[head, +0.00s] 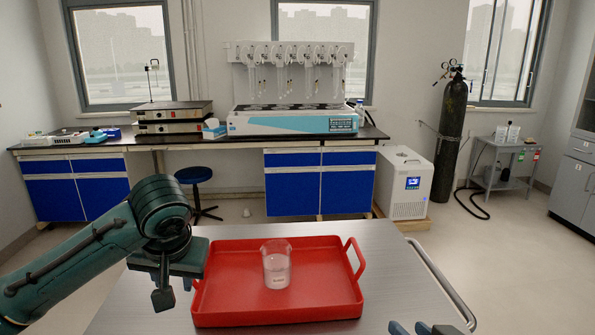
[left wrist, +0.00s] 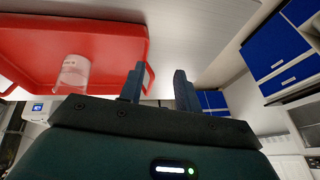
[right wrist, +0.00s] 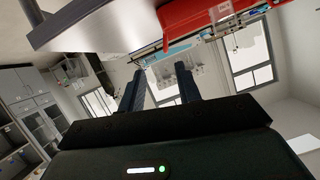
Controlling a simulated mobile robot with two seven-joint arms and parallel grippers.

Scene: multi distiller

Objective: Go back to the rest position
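My left gripper (head: 163,292) is over the table at the left side of the red tray (head: 215,312). Its two fingers stand apart with nothing between them in the left wrist view (left wrist: 157,78). My right gripper (head: 411,328) shows only its blue fingertips at the bottom edge of the head view, right of the tray. In the right wrist view its fingers (right wrist: 160,82) are apart and empty. A clear glass beaker (head: 276,268) stands upright in the tray, apart from both grippers. It also shows in the left wrist view (left wrist: 72,73).
The metal table (head: 395,280) is bare right of the tray and has a rail (head: 440,280) along its right side. A bench with blue cabinets (head: 320,190), the distiller (head: 290,120), a white chiller (head: 405,185) and a black gas cylinder (head: 450,130) stand farther back.

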